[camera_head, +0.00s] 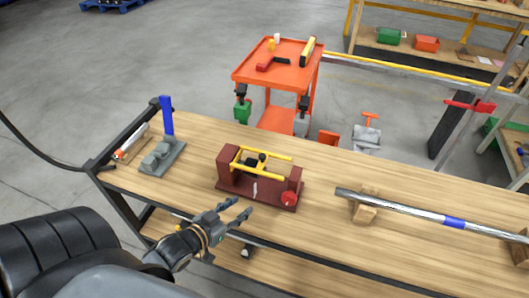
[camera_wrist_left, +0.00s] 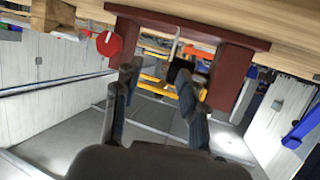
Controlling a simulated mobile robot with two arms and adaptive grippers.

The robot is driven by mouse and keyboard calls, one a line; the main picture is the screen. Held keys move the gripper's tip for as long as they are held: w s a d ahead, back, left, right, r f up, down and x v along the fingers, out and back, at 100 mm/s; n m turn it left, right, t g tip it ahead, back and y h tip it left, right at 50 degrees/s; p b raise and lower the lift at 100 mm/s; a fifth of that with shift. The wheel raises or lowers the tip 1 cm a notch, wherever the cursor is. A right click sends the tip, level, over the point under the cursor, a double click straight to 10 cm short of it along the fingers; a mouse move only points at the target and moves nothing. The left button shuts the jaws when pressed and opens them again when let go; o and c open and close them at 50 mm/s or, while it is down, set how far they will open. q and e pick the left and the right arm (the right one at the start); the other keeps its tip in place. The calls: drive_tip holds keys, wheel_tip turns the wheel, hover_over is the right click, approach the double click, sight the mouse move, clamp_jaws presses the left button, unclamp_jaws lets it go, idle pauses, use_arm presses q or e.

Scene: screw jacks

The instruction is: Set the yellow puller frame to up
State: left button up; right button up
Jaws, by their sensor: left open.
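The yellow puller frame (camera_head: 263,165) sits in the brown-red jack stand (camera_head: 230,182) on the wooden bench. Its two yellow bars lie about level between the stand's uprights, with a dark screw part between them. A red round knob (camera_head: 289,198) is on the stand's right front. My left gripper (camera_head: 241,208) is open and empty in front of the stand, apart from it. In the left wrist view, the picture is upside down; the yellow frame (camera_wrist_left: 160,88) shows between the open fingers (camera_wrist_left: 157,82), partly hidden by them. My right gripper is not in view.
On the bench (camera_head: 330,235), a grey block with a blue handle (camera_head: 167,115) stands at the left. A long metal bar (camera_head: 420,212) rests on wooden blocks at the right. A red cart (camera_head: 250,75) stands behind the bench.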

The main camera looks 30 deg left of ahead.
sight(260, 158)
use_arm(q)
drive_tip(key=w+a+r+t+h, duration=0.2)
drive_tip(key=a+r+t, duration=0.2)
drive_tip(key=r, duration=0.3)
drive_tip(key=shift+m, duration=0.3)
drive_tip(key=w+d, duration=0.1)
drive_tip(key=w, duration=0.3)
drive_tip(key=w+p, duration=0.1)
drive_tip(key=w, duration=0.3)
drive_tip(key=w+d+p, duration=0.1)
drive_tip(key=w, duration=0.4)
drive_tip(key=shift+w+d, duration=0.1)
drive_tip(key=shift+d, duration=0.2)
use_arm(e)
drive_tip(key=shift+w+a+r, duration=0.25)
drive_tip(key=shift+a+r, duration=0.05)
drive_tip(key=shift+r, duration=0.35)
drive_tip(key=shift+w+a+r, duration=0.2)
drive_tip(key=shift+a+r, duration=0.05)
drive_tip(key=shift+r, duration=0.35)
use_arm(q)
clamp_jaws()
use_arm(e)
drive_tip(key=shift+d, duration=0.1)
